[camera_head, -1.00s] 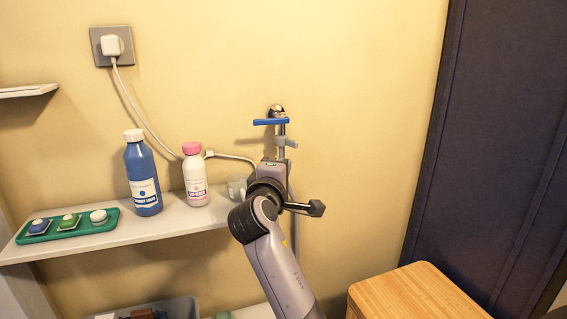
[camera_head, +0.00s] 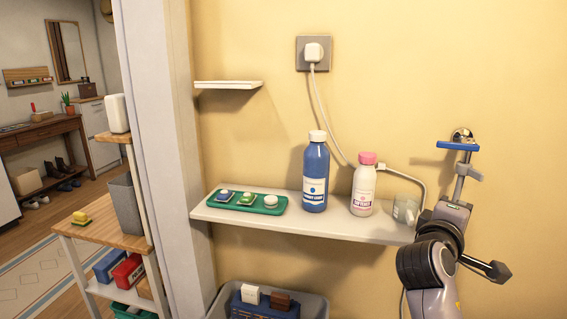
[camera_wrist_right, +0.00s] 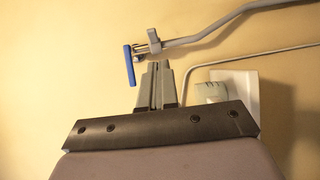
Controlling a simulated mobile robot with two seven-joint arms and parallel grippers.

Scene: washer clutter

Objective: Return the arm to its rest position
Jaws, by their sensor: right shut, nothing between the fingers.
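My right arm stands at the right edge of the head view, with its gripper (camera_head: 461,186) raised near a wall tap with a blue lever (camera_head: 457,146). In the right wrist view my right gripper (camera_wrist_right: 158,66) has its fingers together and empty. The blue lever (camera_wrist_right: 130,65) is just left of and above the fingertips there, with a small gap in the picture. The grey pipe (camera_wrist_right: 210,30) runs off to the upper right. How far the fingers are from the tap in depth I cannot tell. My left gripper is in no view.
A shelf (camera_head: 345,228) beside the arm holds a green tray (camera_head: 272,211), a blue bottle (camera_head: 315,175), a pink-capped bottle (camera_head: 363,188) and a clear cup (camera_head: 405,211) close to my arm. A grey bin (camera_head: 315,305) is below. The wall above the shelf holds a plugged socket (camera_head: 313,52).

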